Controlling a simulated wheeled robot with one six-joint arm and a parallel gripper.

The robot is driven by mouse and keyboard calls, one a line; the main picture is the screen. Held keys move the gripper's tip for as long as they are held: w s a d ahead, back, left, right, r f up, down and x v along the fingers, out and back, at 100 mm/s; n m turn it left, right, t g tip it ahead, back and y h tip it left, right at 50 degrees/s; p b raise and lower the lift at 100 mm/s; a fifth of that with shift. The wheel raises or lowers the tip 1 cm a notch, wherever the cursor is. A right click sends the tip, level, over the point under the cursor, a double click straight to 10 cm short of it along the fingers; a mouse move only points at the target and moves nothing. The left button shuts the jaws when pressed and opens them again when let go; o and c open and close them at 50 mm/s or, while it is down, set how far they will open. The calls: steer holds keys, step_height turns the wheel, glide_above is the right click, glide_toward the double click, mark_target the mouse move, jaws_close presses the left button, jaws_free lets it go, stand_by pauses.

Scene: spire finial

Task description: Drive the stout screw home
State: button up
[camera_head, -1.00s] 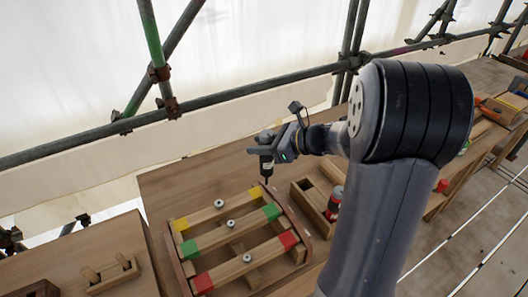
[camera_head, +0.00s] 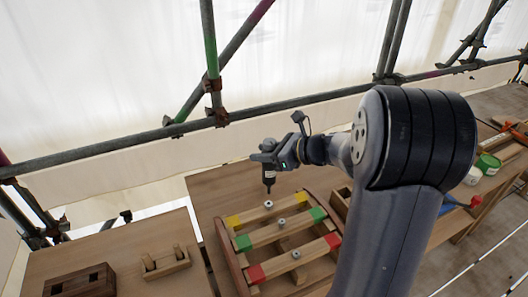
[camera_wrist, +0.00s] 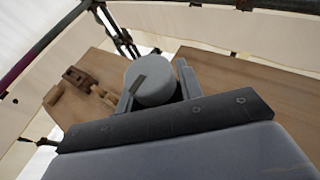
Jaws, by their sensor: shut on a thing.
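My gripper (camera_head: 271,160) is shut on a dark driver tool (camera_head: 269,178), which hangs upright, tip down. In the wrist view the tool's round grey top (camera_wrist: 151,82) sits between the jaws. Below the tip is a pale round screw head (camera_head: 268,204) on the yellow-ended bar (camera_head: 251,214); a small gap seems to show between them. A second screw (camera_head: 281,222) is on the green-ended bar (camera_head: 262,235), a third (camera_head: 295,254) on the red-ended bar (camera_head: 313,246). I cannot tell which screw is the stout one.
The bars lie in a curved wooden frame (camera_head: 233,265) on the bench. A wooden rack (camera_head: 165,262) and a dark slotted block (camera_head: 80,281) stand at the left. An open box (camera_head: 340,202) is partly behind my arm. Scaffold poles (camera_head: 150,136) run behind.

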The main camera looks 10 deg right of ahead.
mark_target(264, 170)
steer(key=shift+f+b, duration=1.7)
steer(key=shift+f, duration=0.55)
steer(key=shift+f+b, duration=0.4)
steer(key=shift+f, duration=0.5)
stand_by(0.6)
step_height(264, 170, up, 7)
steer(key=p, duration=0.6)
steer(key=shift+r, duration=0.1)
stand_by(0.3)
